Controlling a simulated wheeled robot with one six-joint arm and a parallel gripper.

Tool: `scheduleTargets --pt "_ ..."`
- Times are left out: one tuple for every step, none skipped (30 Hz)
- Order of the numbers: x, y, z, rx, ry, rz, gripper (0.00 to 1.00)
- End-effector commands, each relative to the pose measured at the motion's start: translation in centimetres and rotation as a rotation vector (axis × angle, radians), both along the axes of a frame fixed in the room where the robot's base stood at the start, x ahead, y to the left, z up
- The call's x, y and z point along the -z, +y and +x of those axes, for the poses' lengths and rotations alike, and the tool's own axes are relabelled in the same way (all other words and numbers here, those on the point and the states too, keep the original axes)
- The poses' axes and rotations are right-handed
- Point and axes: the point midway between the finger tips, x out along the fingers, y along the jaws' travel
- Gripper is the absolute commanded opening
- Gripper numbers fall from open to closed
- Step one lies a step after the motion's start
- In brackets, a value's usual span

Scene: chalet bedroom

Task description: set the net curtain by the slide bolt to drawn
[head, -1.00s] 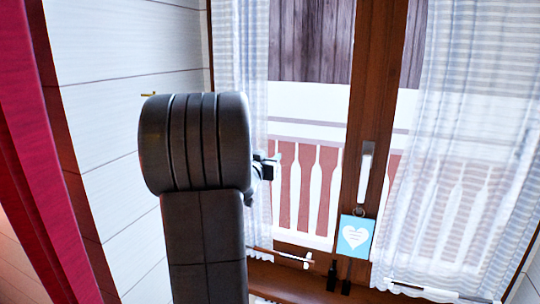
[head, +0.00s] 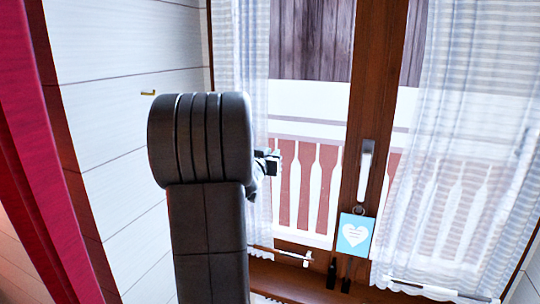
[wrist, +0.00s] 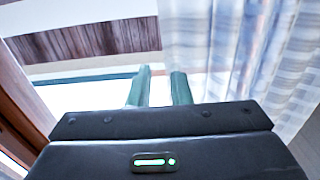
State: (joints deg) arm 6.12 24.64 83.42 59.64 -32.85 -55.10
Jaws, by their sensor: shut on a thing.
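A sheer white net curtain (head: 228,55) hangs at the left side of the window, partly hidden behind my arm. A second net curtain (head: 450,140) hangs over the right pane. My gripper (head: 272,162) is at the right edge of the left curtain, at mid-height, and is shut on that curtain's edge. The wrist view shows my two green fingers (wrist: 158,88) a little apart, with curtain cloth (wrist: 225,50) beside and behind them on the right. The exact pinch is not clear. A white bar with a knob (head: 307,260) sits low on the left frame; I cannot tell whether it is the slide bolt.
A window handle (head: 366,165) is on the brown centre post, with a blue heart card (head: 355,235) hanging below. A red drape (head: 50,190) hangs at the far left. The left pane's middle is uncovered.

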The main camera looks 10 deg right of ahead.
Motion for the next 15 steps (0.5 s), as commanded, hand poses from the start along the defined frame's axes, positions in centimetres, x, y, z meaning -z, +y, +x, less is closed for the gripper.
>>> scheduleTargets --pt "0.1 -0.4 -0.3 0.001 0.001 -0.002 0.0" --pt "0.1 -0.7 -0.5 0.002 0.001 -0.002 0.0" --pt "0.1 -1.1 -0.8 0.002 0.001 0.0 0.0" --pt "0.2 -1.6 -1.1 0.003 0.001 0.0 0.0" --pt "0.2 -2.0 -1.4 0.003 0.001 -0.002 0.0" --pt "0.2 -2.8 -1.9 0.005 0.001 -0.001 0.0" --pt "0.2 -3.4 -2.3 0.004 0.001 -0.001 0.0" --pt "0.3 -4.0 -2.7 0.005 0.001 -0.002 0.0" --pt "0.3 -4.9 -3.3 0.006 0.001 -0.001 0.0" --pt "0.4 -5.5 -3.7 0.005 0.001 -0.002 0.0" --pt "0.4 -6.2 -4.2 0.007 0.0 -0.001 0.0" --pt "0.4 -7.0 -4.8 0.006 0.0 -0.002 0.0" --pt "0.5 -7.6 -5.2 0.006 0.0 -0.001 0.0" --pt "0.5 -8.2 -5.6 0.006 0.0 -0.002 0.0" --pt "0.5 -8.9 -6.1 0.006 -0.001 -0.002 0.0"
